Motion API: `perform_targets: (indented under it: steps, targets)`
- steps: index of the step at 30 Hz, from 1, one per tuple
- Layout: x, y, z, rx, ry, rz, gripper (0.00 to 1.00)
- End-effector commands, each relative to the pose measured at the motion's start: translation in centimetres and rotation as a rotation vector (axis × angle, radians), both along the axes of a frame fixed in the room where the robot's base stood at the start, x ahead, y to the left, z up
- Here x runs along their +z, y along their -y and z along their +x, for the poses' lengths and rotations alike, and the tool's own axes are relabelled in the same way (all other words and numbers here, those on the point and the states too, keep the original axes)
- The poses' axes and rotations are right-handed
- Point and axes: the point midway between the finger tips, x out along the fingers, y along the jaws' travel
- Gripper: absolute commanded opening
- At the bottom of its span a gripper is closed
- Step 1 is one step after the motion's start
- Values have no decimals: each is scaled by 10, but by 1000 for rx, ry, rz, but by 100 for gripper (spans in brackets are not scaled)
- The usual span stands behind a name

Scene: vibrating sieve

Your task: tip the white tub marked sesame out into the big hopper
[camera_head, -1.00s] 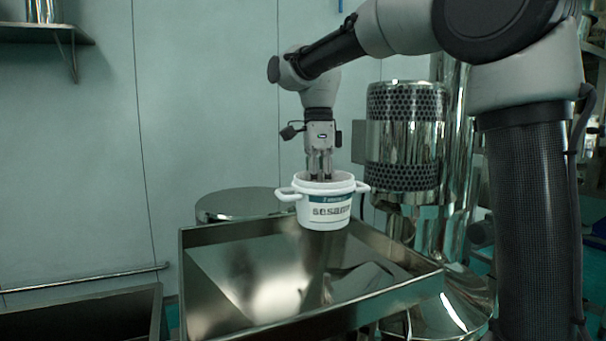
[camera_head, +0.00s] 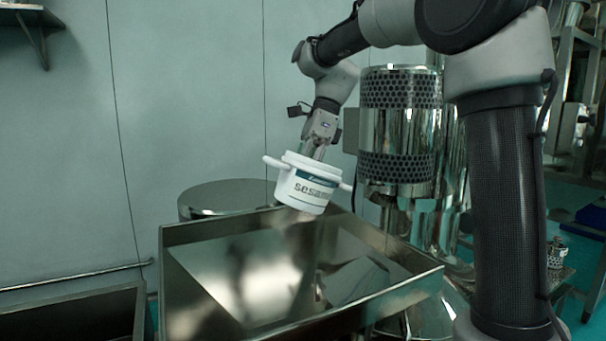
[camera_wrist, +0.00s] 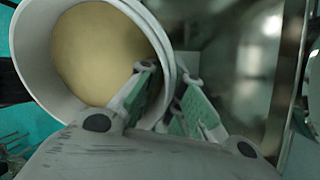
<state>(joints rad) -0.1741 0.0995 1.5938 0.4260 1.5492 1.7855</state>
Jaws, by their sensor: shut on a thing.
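The white tub (camera_head: 304,184) marked sesame hangs tilted over the back part of the big metal hopper (camera_head: 212,318). Its blue label and the letters "sesa" face the head camera; the rest of the word is out of sight. My gripper (camera_head: 317,151) reaches down to the tub's top and is shut on its rim. In the wrist view my gripper's fingers (camera_wrist: 168,100) grip the wall of the tub (camera_wrist: 32,45), with tan contents (camera_wrist: 105,50) filling the inside. The hopper's inside looks bare and shiny; nothing is seen falling into it.
A perforated metal cylinder (camera_head: 398,130) stands behind the hopper to the right. A round metal lid (camera_head: 228,195) is behind the hopper on the left. A metal trough (camera_head: 75,318) is at the lower left. A wall shelf (camera_head: 30,17) is high at left.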

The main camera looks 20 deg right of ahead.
Motion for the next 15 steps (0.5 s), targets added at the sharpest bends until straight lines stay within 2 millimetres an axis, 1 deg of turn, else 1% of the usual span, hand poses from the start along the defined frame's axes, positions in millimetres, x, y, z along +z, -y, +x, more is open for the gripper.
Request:
perform_targets:
  steps: [1, 4, 12, 14, 15]
  targets:
    - [0, 2, 0, -5, -9, 43, 0]
    - [1, 0, 0, -1, -16, 92, 0]
    - [0, 0, 0, 1, -21, 109, 0]
    - [0, 1, 0, -3, -33, 155, 0]
    - [0, 2, 1, -6, -41, 206, 0]
